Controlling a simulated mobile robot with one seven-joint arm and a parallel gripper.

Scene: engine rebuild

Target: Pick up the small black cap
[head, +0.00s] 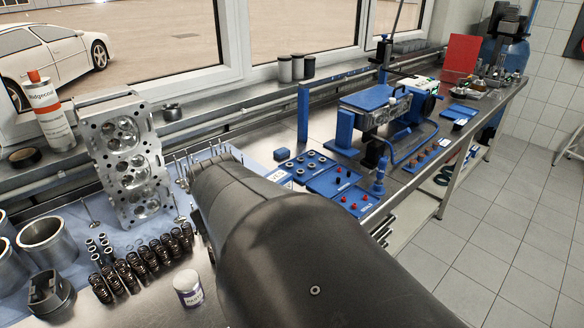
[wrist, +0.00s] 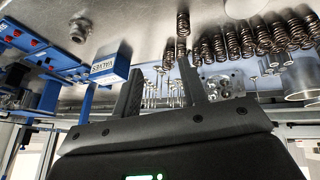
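Small dark pieces lie among red ones on the blue trays right of my arm in the head view. One small black piece (head: 345,185) sits on the middle blue tray (head: 322,184); it is too small to confirm as the black cap. The trays also show at the upper left of the wrist view, where single pieces are hard to tell apart. My gripper (wrist: 160,68) is open, with its two black fingers apart and nothing seen between them. In the head view my arm hides most of the gripper, which is left of the trays.
A box lettered VALVES (wrist: 108,62) stands close beside one finger. Valve springs (head: 140,262), a cylinder head (head: 125,165) and metal cylinders (head: 42,240) crowd the left bench. A blue fixture (head: 375,103) stands behind the trays. A small round metal part (wrist: 80,30) lies on bare bench.

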